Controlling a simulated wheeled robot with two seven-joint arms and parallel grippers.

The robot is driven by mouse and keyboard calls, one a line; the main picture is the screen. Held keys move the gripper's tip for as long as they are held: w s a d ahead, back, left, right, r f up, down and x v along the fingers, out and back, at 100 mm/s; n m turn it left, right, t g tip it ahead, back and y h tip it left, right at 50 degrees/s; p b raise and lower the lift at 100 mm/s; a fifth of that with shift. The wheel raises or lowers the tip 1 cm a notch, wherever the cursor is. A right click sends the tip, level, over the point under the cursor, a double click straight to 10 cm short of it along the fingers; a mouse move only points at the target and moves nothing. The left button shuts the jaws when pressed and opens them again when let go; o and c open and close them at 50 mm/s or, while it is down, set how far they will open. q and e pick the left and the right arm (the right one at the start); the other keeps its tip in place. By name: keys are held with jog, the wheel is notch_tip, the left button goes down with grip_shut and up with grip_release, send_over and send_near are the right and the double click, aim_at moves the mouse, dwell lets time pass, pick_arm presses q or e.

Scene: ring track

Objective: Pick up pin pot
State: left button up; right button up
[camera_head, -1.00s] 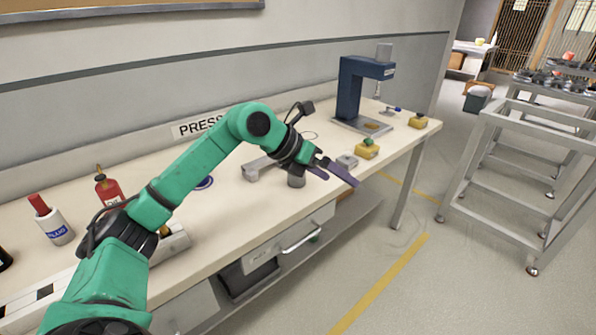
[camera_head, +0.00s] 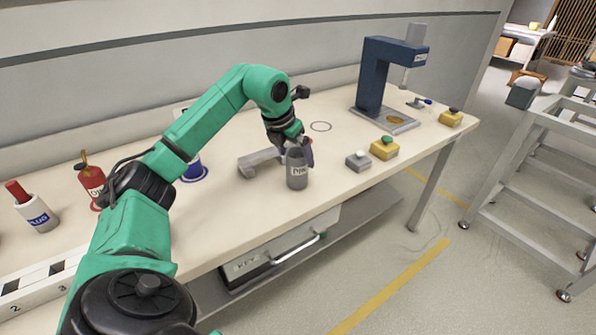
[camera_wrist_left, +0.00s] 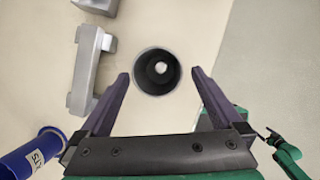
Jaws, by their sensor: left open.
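The pin pot (camera_head: 297,171) is a grey cylinder with a "PIN" label, standing upright on the bench near its front edge. In the left wrist view I look down into the open pot (camera_wrist_left: 157,71), with its dark inside and a light spot at the bottom. My left gripper (camera_head: 297,152) is open, close behind and above the pot in the head view. In the left wrist view its purple fingers (camera_wrist_left: 160,77) are spread to either side of the pot's near part. I cannot tell whether either finger touches it.
A grey metal bracket (camera_head: 254,163) lies just left of the pot. A blue pot (camera_head: 193,170) stands farther left. A grey button box (camera_head: 358,161), a yellow box (camera_head: 384,148) and the blue press (camera_head: 375,80) are to the right. Bare bench lies between pot and boxes.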

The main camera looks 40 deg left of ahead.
aim_at(300, 167)
pick_arm(q)
jog(key=x, duration=0.7)
jog(key=shift+a, duration=0.1)
jog(key=shift+r, duration=0.15)
jog(key=c, duration=1.4)
pick_arm(e)
jog(key=shift+w+r, duration=0.25)
jog(key=shift+w, duration=0.65)
pick_arm(q)
jog(key=shift+o, duration=0.2)
